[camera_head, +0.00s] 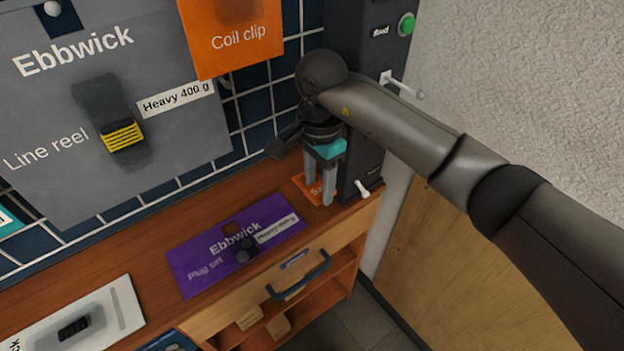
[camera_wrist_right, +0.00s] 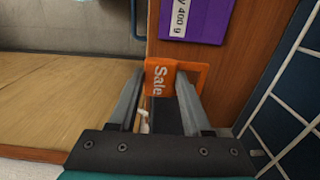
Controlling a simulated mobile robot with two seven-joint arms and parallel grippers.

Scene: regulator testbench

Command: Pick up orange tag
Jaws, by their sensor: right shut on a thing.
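The orange tag (camera_head: 312,189) with "Sale" lettering is at the right end of the wooden counter, beside the dark upright post. My right gripper (camera_head: 319,198) points down over it, and its fingers partly hide it. In the right wrist view the tag (camera_wrist_right: 159,79) sits between the tips of my right gripper (camera_wrist_right: 161,88), which is shut on it. An orange edge extends to its right there. I cannot tell whether the tag touches the counter. My left gripper is not in view.
A purple "Plug set" card (camera_head: 195,267) lies on the counter (camera_head: 150,238) to the left. The dark post (camera_head: 352,120) stands close beside the gripper, with a green button (camera_head: 407,25). A blue-handled drawer (camera_head: 298,278) is below. A tiled wall with hanging grey and orange packs is behind.

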